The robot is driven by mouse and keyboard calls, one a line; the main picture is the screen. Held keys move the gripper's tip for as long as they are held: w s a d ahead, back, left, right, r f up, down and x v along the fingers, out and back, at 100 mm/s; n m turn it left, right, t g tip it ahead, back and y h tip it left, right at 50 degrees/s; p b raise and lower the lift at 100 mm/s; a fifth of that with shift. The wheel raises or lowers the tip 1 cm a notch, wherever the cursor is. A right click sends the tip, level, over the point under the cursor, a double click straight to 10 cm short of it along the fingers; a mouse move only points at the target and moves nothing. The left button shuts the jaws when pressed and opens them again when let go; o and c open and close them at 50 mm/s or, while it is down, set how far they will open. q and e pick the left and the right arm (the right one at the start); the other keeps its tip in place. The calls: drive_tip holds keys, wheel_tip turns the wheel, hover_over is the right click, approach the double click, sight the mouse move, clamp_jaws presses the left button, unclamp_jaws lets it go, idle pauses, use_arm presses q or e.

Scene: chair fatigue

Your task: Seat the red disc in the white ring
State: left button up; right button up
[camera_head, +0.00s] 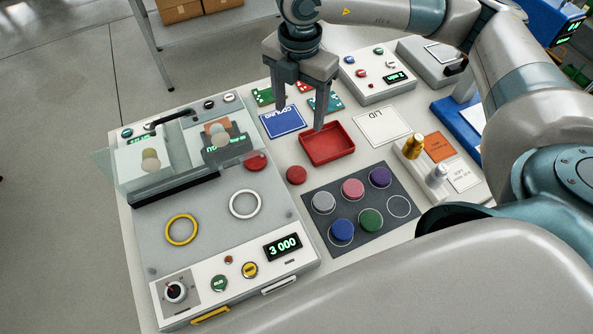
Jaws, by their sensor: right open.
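The white ring (245,204) lies flat on the grey plate of the machine, and nothing sits in it. A small round red piece (296,175) lies on the table between the machine and the disc mat and looks like the red disc. A second round red piece (256,162) is at the machine's right edge; I cannot tell whether it is a button. My right gripper (298,119) points down, open and empty, over the blue card and the back edge of the red tray, behind both red pieces. My left gripper is not in view.
A yellow ring (182,229) lies left of the white one. A clear guard (186,152) stands behind the rings. The dark mat (360,206) holds several coloured discs and one empty circle. The red tray (327,144) looks empty. A gold-topped post (413,146) stands right.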

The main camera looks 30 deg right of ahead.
use_arm(q)
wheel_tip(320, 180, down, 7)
drive_tip(key=b, duration=0.6)
use_arm(e)
wheel_tip(320, 180, down, 7)
drive_tip(key=shift+w+f, duration=0.15)
drive_tip(key=b, duration=0.4)
approach(298, 173)
wheel_tip(298, 173, down, 3)
drive_tip(key=shift+r+b, duration=0.2)
drive_tip(key=shift+b, duration=0.75)
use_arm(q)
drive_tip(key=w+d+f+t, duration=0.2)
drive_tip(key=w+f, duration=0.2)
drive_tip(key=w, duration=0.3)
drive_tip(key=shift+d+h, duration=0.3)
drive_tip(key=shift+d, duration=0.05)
use_arm(e)
drive_tip(key=shift+f, duration=0.2)
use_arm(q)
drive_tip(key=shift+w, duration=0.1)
